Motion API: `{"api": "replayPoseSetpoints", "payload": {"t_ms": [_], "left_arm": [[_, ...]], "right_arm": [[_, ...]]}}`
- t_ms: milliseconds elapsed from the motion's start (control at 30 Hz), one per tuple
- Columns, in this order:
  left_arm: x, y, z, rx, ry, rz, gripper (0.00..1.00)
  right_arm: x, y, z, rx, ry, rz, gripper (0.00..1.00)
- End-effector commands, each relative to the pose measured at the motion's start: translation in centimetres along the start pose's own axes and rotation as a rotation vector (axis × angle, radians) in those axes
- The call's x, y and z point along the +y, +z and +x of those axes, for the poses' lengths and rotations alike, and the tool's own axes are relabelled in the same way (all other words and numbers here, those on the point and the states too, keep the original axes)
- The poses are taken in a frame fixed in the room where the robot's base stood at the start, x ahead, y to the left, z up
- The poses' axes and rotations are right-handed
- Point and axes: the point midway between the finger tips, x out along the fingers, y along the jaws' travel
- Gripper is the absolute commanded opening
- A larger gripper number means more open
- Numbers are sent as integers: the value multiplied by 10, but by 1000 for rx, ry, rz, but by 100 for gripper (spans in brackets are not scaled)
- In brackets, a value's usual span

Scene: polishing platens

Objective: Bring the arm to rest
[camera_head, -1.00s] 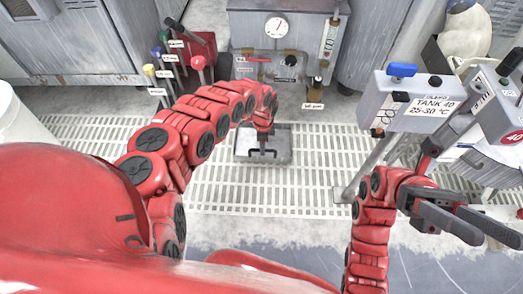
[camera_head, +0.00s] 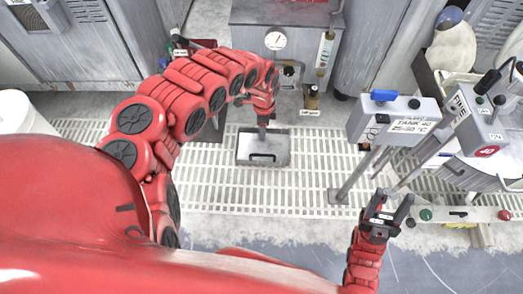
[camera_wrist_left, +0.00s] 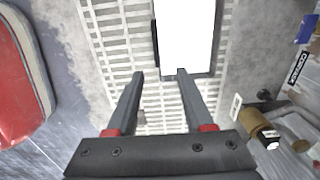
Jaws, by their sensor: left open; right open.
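My left arm (camera_head: 205,95) arches in from the left of the head view. My right gripper (camera_head: 390,207) is open and empty at the lower right, pointing away from me, in front of the panel stand.
A grey panel marked TANK 40 (camera_head: 394,118) stands on a post at right, beside another control box (camera_head: 484,120). A grey cabinet with a gauge (camera_head: 285,30) stands at the back. Open grating (camera_head: 230,190) lies in front.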

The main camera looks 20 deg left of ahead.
Motion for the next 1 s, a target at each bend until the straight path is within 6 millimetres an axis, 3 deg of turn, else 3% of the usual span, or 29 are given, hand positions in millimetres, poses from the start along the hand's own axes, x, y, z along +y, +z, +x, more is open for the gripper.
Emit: {"api": "replayPoseSetpoints", "payload": {"t_ms": [33,200,500,633,767,800,867,933,1000], "left_arm": [[-1,1,-14,-2,-3,1,52],[-1,0,-29,-2,-3,0,52],[0,-1,-30,0,-2,0,52],[-12,-22,-25,55,-46,-20,52],[-55,-84,-19,243,-198,-118,52],[-75,-107,-21,331,-270,-175,52],[-107,-135,-26,464,-382,-279,52],[-141,-151,-38,608,-519,-408,52],[-169,-150,-51,736,-653,-535,52]], "right_arm": [[3,-1,8,-1,10,-4,50],[6,-2,13,-3,30,-7,50],[6,-2,13,-2,34,-8,50],[6,-2,13,-2,34,-8,50],[6,-2,13,-2,34,-8,50],[6,-2,13,-2,34,-8,50],[6,-2,13,-2,34,-8,50],[6,-2,13,-2,34,-8,50],[6,-2,13,-2,34,-8,50]]}}
